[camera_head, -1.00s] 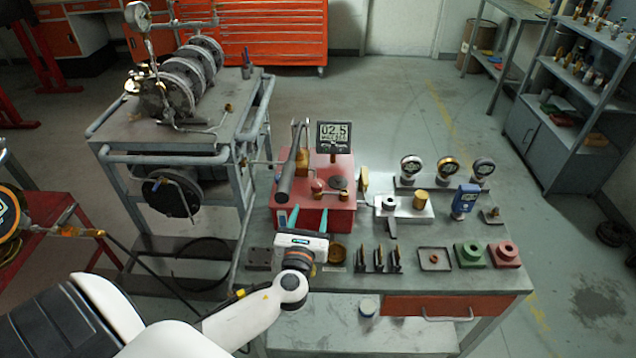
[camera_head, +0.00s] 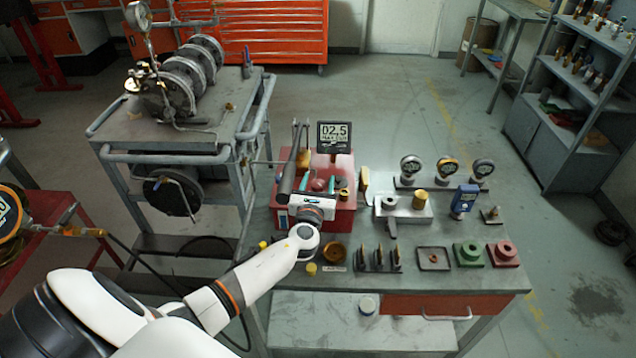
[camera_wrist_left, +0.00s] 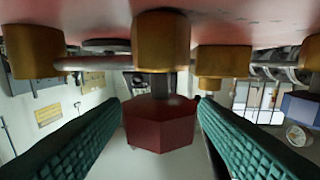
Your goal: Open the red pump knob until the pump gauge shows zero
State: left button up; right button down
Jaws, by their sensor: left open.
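The red pump knob (camera_wrist_left: 160,124) is a dark red hexagonal piece on a stem below a brass fitting (camera_wrist_left: 160,40) in the left wrist view. My left gripper (camera_wrist_left: 159,104) is open, with one teal finger on each side of the knob. A gap seems to show between each finger and the knob. In the head view, the left gripper (camera_head: 317,184) reaches over the red pump box (camera_head: 338,212) and partly covers its top and front. The pump gauge (camera_head: 334,134) is a dark display behind the box and appears to read 02.5.
A dark pump lever (camera_head: 287,180) stands close to the left of my gripper. Dial gauges (camera_head: 447,168), a blue meter (camera_head: 464,200) and green and red blocks (camera_head: 467,254) occupy the bench's right side. A trolley (camera_head: 170,150) with a ringed valve stands left of the bench.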

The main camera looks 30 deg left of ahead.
pick_arm(q)
jog(key=c, duration=1)
jog(key=shift+o, duration=0.2)
